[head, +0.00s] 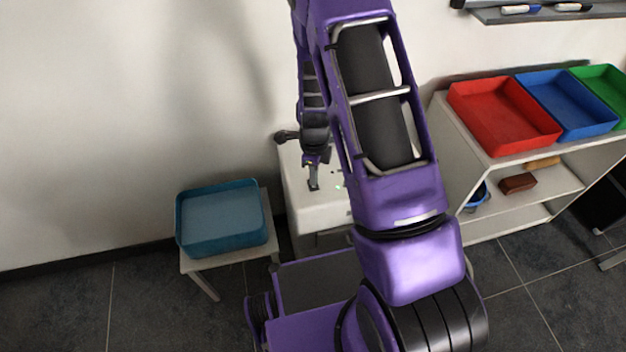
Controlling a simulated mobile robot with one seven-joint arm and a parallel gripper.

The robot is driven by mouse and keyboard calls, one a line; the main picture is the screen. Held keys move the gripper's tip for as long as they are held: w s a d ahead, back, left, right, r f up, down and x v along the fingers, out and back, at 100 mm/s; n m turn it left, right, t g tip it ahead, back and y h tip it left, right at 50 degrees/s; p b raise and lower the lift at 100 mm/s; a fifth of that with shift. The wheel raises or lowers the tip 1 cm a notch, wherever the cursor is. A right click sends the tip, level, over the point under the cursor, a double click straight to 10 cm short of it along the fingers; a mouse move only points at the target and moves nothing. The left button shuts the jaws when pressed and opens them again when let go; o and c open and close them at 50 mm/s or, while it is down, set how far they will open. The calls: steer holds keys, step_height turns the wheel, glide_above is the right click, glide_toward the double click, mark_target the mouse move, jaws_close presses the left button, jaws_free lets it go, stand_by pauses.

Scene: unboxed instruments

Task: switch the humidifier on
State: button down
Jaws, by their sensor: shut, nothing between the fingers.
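A white boxy unit (300,217) stands against the wall at the picture's middle, largely hidden by my arm. It may be the humidifier, but I cannot tell for sure. A dark rounded part (283,136) shows at its back left. Small dark and light marks (337,186) show on its top, too small to read as a switch or lights. My gripper (314,186) points down at the unit's top, shut and empty. Whether its tips touch the surface I cannot tell.
A teal tray (183,237) sits on a small stool (232,256) at left. A white shelf unit (491,232) at right carries red (500,116), blue (567,104) and green (603,88) trays. A marker ledge (545,16) is on the wall above. Floor is clear at lower left.

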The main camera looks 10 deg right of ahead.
step_height(320, 180, up, 5)
steer(key=p, duration=0.3)
steer(key=shift+r, duration=0.1)
stand_by(0.5)
